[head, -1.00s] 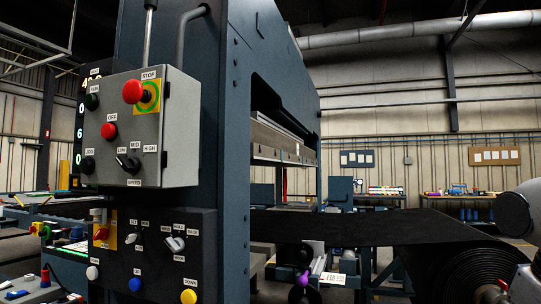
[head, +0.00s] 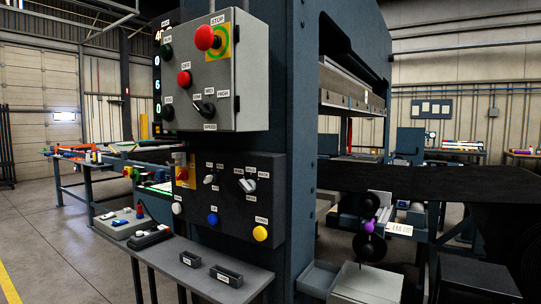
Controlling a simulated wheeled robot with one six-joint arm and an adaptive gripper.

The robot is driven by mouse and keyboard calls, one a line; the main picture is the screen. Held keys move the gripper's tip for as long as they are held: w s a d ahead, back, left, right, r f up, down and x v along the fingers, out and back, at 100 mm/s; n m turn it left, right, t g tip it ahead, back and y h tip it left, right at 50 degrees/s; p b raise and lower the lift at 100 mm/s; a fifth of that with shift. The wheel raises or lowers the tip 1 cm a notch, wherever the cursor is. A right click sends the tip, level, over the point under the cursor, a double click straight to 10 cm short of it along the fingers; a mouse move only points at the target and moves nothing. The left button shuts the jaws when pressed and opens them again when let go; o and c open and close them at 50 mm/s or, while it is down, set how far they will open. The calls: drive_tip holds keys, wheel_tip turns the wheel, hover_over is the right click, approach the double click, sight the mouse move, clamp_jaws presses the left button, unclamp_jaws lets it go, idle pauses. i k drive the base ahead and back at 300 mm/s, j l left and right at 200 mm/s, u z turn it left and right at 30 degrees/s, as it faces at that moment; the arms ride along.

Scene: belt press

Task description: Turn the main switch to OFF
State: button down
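A red rotary switch on a yellow plate (head: 181,174) sits at the upper left of the dark lower control panel (head: 225,226). It looks like the main switch, but its lettering is too small to read, and I cannot tell its position. The panel also carries two selector knobs with white handles, the left one (head: 211,178) and the right one (head: 247,185). Below them are a white button (head: 177,208), a blue button (head: 212,219) and a yellow button (head: 260,233). My gripper is not in view.
A grey box (head: 246,90) above has a STOP button (head: 206,37), a red OFF button (head: 184,78) and a speed knob (head: 203,108). A grey shelf (head: 165,258) juts out below the panel. A grey bin (head: 365,284) stands lower right. Floor at left is open.

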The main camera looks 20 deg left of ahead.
sight(183, 175)
drive_tip(key=u, duration=1.45)
drive_tip(key=i+j+u, duration=0.2)
drive_tip(key=i, duration=0.35)
drive_tip(key=i+j+u, duration=0.15)
drive_tip(key=i, duration=0.4)
